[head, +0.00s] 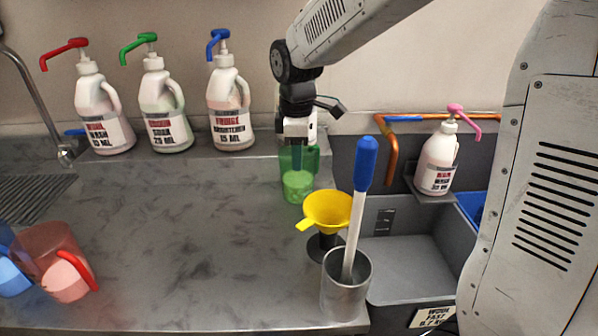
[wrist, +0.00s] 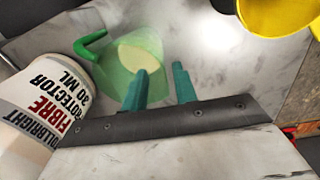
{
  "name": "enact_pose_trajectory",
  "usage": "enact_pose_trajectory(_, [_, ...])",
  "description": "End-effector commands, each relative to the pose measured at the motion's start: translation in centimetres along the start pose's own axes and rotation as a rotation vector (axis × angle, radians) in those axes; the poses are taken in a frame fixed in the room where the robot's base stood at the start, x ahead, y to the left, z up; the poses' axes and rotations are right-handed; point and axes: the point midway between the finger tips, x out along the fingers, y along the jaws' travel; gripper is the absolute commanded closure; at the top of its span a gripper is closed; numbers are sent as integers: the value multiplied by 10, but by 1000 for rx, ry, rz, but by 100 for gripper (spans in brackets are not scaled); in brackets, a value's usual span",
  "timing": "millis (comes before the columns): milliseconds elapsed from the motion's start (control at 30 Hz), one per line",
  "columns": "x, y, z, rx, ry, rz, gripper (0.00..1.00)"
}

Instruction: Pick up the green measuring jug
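The green measuring jug (head: 297,187) is translucent and stands upright on the grey counter near its right edge, with pale liquid or colouring in its lower part. In the wrist view the jug (wrist: 118,58) lies just beyond the fingers, its handle to the upper left. My gripper (head: 297,162) points down at the top of the jug. In the wrist view my gripper (wrist: 160,70) shows two teal fingers apart with a gap between them. The left finger overlaps the jug's wall and the right finger is outside it. I cannot tell whether they touch it.
A yellow funnel (head: 327,209) on a dark stand is close in front of the jug. A fibre protector bottle (wrist: 40,100) is close beside the gripper. Several pump bottles line the wall; red (head: 60,262) and blue jugs stand left.

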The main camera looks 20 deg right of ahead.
Motion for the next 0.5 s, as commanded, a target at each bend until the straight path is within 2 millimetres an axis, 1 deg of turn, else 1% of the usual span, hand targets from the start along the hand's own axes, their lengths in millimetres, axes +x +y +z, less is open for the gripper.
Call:
enact_pose_trajectory(33, [6,-1,0,0,-1,-1,72])
enact_pose_trajectory(233, [30,-2,4,3,-1,-3,72])
enact_pose_trajectory(400, [56,-2,8,4,-1,-3,72])
enact_pose_trajectory(500, [64,-2,8,5,0,-1,72])
